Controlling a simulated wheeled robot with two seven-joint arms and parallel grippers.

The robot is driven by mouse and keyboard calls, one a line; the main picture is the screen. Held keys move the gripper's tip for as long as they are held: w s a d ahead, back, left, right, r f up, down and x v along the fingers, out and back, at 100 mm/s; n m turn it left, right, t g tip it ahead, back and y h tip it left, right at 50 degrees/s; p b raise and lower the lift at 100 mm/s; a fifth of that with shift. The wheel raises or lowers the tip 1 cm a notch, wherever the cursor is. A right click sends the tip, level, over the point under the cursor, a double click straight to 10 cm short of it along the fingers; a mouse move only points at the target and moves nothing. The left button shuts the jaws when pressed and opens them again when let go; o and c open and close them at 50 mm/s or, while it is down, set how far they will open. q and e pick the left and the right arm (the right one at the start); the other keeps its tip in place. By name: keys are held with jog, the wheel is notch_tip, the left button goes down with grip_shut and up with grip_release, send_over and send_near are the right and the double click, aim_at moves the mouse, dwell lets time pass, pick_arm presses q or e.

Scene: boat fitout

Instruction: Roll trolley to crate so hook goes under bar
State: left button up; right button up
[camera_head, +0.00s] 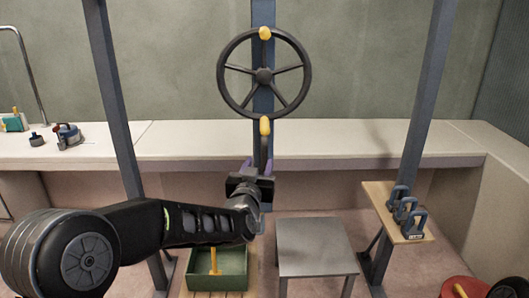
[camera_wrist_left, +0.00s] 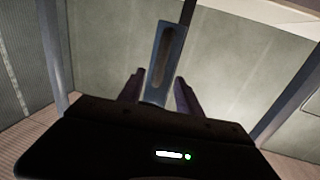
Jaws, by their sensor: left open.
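The green crate (camera_head: 232,281) stands low on a wooden slatted base, with a yellow upright piece (camera_head: 214,260) inside it. A blue-grey upright (camera_head: 263,100) carries a large black handwheel (camera_head: 222,75). Below the wheel hangs a dark part with a yellow top (camera_head: 265,126); I cannot tell whether this is the hook. My left gripper (camera_head: 257,167) is at its lower end, open, its purple fingers on either side. In the left wrist view a slotted blue-grey piece (camera_wrist_left: 170,45) stands between the open fingers (camera_wrist_left: 160,92); contact is unclear. I cannot pick out the trolley or bar for certain.
Slanted blue-grey legs (camera_head: 112,90) (camera_head: 418,110) stand left and right. A grey table (camera_head: 313,236) is right of the crate. A wooden shelf (camera_head: 376,198) holds several grey padlock-shaped blocks. A red disc (camera_head: 465,287) lies at bottom right. A long bench (camera_head: 330,140) runs behind.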

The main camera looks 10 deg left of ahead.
aim_at(263, 154)
pick_arm(q)
jog(key=shift+w+a+p, duration=0.15)
jog(key=shift+w+p, duration=0.7)
jog(key=shift+w, duration=3.05)
grip_shut()
